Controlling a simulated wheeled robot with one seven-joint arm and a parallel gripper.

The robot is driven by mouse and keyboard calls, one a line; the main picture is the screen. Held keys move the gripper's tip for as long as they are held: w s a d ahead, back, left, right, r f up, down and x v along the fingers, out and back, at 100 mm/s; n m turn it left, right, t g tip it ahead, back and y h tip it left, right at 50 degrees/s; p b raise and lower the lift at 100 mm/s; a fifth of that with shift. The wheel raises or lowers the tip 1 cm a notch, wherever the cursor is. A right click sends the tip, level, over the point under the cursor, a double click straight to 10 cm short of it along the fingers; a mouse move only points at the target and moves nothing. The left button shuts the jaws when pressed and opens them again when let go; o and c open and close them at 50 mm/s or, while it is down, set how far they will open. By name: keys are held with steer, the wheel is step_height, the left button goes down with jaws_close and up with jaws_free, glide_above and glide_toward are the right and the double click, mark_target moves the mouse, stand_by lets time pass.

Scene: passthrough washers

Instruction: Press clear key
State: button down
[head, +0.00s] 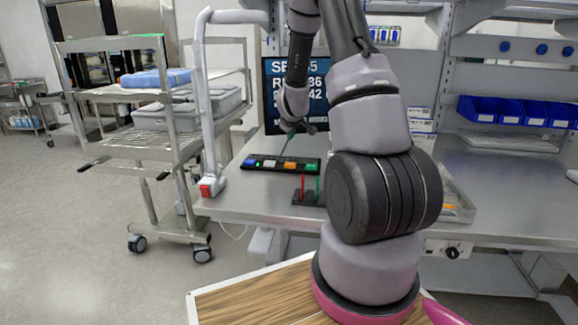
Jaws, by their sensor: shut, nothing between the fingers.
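A black key panel (281,163) lies on the grey bench near its left end. Its keys run in a row: a blue key (249,162), a pale key (268,164), an orange key (290,165) and a green key (311,168). Their labels are too small to read, so I cannot tell which is the clear key. My gripper (284,148) points down over the middle of the panel, shut and empty. Its thin tip is near the back edge of the panel between the pale and orange keys; I cannot tell whether it touches.
A screen (270,95) with white text stands behind the panel, partly hidden by my arm. A small black stand (306,197) with red and green uprights is in front. A pale post (201,120) rises at the left bench edge. Blue bins (516,111) sit right.

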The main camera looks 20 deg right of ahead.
mark_target(291, 165)
steer(key=shift+f, duration=4.2)
steer(key=shift+f, duration=0.45)
steer(key=shift+f, duration=0.45)
steer(key=shift+r, duration=0.9)
steer(key=shift+r, duration=0.1)
steer(key=shift+r, duration=2.4)
